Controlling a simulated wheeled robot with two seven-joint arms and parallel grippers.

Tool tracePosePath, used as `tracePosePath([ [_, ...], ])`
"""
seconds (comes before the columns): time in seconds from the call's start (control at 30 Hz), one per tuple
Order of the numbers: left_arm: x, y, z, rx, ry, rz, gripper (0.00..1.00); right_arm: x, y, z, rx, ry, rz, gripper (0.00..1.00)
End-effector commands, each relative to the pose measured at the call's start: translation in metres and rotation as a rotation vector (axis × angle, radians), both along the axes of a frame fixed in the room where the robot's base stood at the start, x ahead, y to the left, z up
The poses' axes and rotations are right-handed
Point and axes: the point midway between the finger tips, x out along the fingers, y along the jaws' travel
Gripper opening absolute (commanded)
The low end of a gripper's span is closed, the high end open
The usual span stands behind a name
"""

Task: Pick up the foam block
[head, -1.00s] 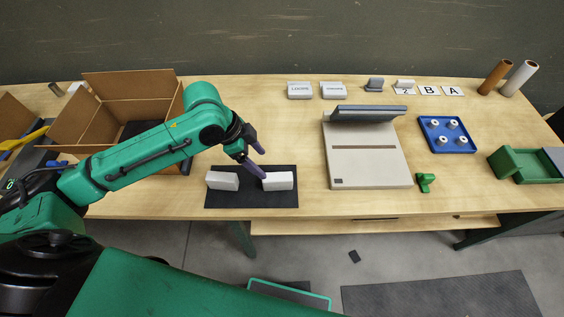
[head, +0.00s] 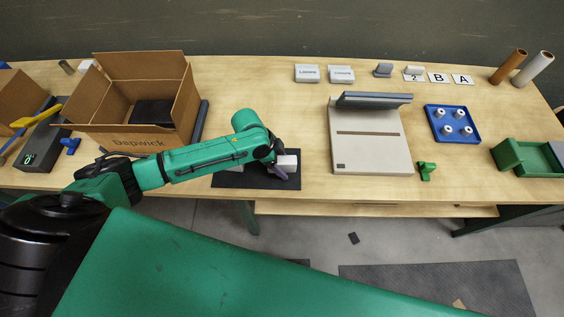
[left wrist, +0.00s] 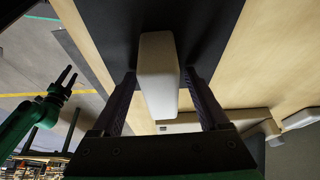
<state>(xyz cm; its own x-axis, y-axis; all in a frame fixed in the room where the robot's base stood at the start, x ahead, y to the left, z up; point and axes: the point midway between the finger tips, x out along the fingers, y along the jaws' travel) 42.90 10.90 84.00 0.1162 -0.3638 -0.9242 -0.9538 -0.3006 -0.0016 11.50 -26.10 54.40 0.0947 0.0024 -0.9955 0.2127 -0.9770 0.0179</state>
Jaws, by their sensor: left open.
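The foam block is a pale, near-white block (head: 288,163) on a dark mat (head: 228,181) near the table's front edge. My left gripper (head: 277,163) is at this block, with its fingers pointing down and partly hidden in the head view. In the left wrist view the block (left wrist: 158,70) lies between the two spread fingers of the open left gripper (left wrist: 161,80), with a gap visible on each side. A second pale block on the mat is hidden behind my left arm. My right gripper (left wrist: 65,82) shows small at the left of the wrist view.
An open cardboard box (head: 120,141) stands left of the mat. A beige device (head: 370,150) stands to its right, with a green piece (head: 427,171) beside it. A blue tray (head: 451,125) and green bin (head: 525,158) are further right. Bare tabletop lies behind the mat.

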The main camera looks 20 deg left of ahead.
Motion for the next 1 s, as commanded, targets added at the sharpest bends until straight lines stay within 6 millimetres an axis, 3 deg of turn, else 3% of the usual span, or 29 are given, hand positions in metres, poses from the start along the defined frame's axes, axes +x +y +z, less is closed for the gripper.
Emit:
tracePosePath([
  [0.07, 0.000, 0.000, 0.000, 0.000, 0.000, 0.001, 0.74, 0.000, -0.001, 0.000, -0.001, 0.000, 0.000, 0.50],
  [0.2, 0.000, 0.001, 0.000, 0.000, 0.000, 0.001, 0.20, 0.000, -0.001, 0.000, -0.001, 0.000, -0.001, 0.50],
  [0.27, 0.000, 0.001, 0.000, 0.001, 0.001, 0.001, 0.00, 0.000, -0.001, 0.000, -0.001, 0.001, -0.001, 0.50],
  [0.67, 0.001, 0.000, 0.009, -0.001, -0.002, 0.002, 0.00, -0.001, 0.000, -0.001, 0.000, 0.002, 0.000, 0.50],
  [0.83, 0.002, 0.001, 0.047, -0.001, -0.007, 0.000, 0.00, -0.002, 0.001, -0.006, 0.001, 0.002, 0.000, 0.50],
  [1.0, 0.002, 0.000, 0.114, 0.000, -0.009, -0.001, 0.00, -0.002, 0.002, -0.014, 0.003, 0.003, 0.000, 0.50],
])
